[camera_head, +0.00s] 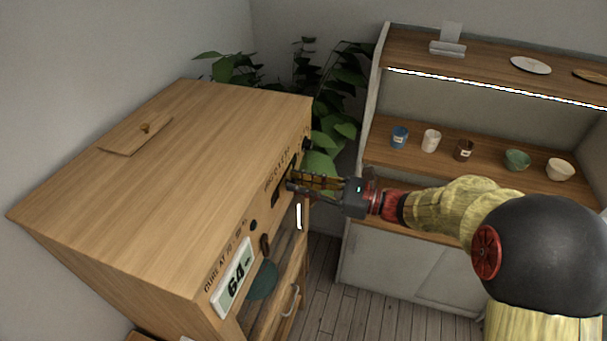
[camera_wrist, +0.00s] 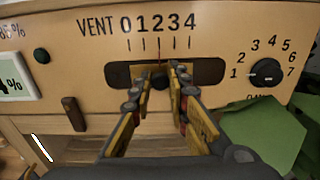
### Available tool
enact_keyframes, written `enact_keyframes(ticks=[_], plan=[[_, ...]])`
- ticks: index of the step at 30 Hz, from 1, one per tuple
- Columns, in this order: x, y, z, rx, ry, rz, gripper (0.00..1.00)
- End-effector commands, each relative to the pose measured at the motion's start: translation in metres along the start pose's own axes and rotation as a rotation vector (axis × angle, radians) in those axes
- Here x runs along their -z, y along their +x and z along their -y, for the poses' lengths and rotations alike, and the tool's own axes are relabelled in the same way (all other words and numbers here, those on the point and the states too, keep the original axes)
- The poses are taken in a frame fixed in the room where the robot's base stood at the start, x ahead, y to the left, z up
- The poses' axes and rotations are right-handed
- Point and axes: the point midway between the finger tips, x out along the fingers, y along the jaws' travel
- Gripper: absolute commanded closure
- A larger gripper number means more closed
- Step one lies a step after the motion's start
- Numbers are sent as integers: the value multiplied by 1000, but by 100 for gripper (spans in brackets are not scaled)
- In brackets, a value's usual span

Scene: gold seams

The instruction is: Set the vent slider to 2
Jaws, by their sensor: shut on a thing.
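The vent slider is a dark slot (camera_wrist: 207,71) in the wooden cabinet's front, under the word VENT and a scale from 0 to 4 (camera_wrist: 158,24). My gripper (camera_wrist: 161,74) is shut on the dark slider knob (camera_wrist: 160,82), which is mostly hidden between the fingers. In the head view my gripper (camera_head: 291,185) reaches the cabinet front from the right, and the knob cannot be made out there.
A black dial (camera_wrist: 266,72) numbered 1 to 7 is right of the slot. A small round knob (camera_wrist: 42,56), a display (camera_wrist: 14,77) and a dark handle (camera_wrist: 74,113) are left. A plant (camera_head: 336,105) stands behind the cabinet (camera_head: 200,140); shelves (camera_head: 490,150) with cups and bowls are right.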

Motion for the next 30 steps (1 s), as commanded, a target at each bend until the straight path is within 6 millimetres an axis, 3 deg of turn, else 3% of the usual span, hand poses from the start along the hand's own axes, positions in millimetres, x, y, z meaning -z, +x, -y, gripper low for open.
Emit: enact_keyframes(ticks=[8, 9, 18, 30], plan=[[-1, 0, -1, 1, -3, 0, 100], [-1, 0, -1, 1, -3, 0, 82], [-1, 0, -1, 0, -3, 0, 65], [0, -6, 0, 2, -3, 0, 65]])
